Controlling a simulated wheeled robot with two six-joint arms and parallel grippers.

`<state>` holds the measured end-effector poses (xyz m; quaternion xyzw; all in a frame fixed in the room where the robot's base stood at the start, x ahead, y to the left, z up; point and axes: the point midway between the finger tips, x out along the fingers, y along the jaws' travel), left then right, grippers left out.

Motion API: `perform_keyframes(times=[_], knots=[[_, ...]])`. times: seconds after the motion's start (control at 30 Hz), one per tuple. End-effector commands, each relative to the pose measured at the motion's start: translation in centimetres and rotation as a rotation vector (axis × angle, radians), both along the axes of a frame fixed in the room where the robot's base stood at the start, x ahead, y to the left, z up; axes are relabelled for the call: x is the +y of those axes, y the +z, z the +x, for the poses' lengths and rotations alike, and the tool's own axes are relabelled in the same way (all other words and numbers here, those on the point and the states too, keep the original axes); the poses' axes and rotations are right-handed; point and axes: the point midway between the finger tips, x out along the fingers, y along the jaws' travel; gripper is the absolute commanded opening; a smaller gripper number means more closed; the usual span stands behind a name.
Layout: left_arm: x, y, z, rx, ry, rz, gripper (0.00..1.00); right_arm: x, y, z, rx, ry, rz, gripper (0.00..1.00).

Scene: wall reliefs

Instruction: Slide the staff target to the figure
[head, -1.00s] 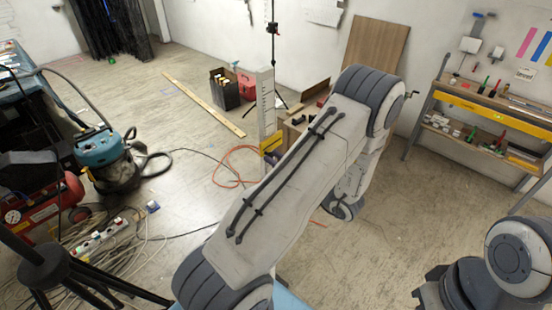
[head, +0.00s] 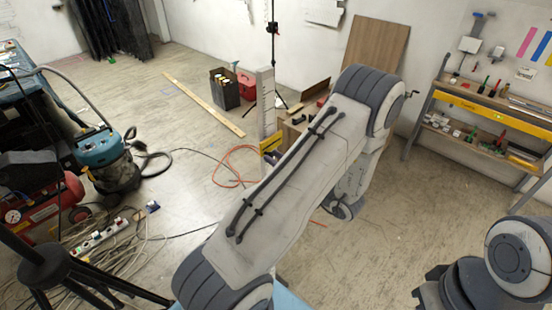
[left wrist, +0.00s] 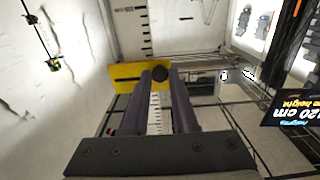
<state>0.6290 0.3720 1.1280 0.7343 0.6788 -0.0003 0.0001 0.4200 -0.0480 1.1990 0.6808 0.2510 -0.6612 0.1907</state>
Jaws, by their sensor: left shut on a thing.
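The white graduated staff (head: 266,98) stands upright beyond my left arm in the head view. It also shows in the left wrist view (left wrist: 154,113), between my fingers. The yellow staff target (head: 270,143) sits on its lower part, partly hidden by my arm in the head view. In the left wrist view the target (left wrist: 127,76) has a dark round knob (left wrist: 160,74). My left gripper (left wrist: 160,78) is shut on this knob, its two purple fingers at either side. A dark sign (left wrist: 292,108) reading 120 cm stands at the right. My right gripper is out of view.
An orange hose (head: 232,168) lies on the floor. A workbench (head: 490,105) is at the right, a vacuum (head: 107,158) at the left.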

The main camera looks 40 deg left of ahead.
Motion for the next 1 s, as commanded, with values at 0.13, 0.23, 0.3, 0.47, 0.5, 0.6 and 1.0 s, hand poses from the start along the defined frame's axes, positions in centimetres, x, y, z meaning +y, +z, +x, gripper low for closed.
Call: perform_keyframes(times=[0.13,0.23,0.3,0.47,0.5,0.6,1.0], knots=[[0.0,0.1,0.0,0.000,0.000,0.001,0.00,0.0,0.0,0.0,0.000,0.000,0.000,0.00],[0.0,0.1,0.0,0.000,0.000,0.001,0.00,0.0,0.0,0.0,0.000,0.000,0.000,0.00],[0.0,0.1,0.0,0.000,0.000,0.002,0.00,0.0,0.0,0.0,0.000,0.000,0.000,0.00],[0.0,0.1,0.0,0.000,0.000,0.002,0.00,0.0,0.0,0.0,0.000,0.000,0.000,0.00],[0.0,0.3,0.0,-0.001,0.000,0.002,0.00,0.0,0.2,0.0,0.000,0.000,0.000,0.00],[0.0,1.5,0.0,-0.003,0.000,0.002,0.00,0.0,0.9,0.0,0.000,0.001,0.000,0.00],[0.0,6.1,0.0,0.000,0.000,0.002,0.00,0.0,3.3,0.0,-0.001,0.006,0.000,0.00]])
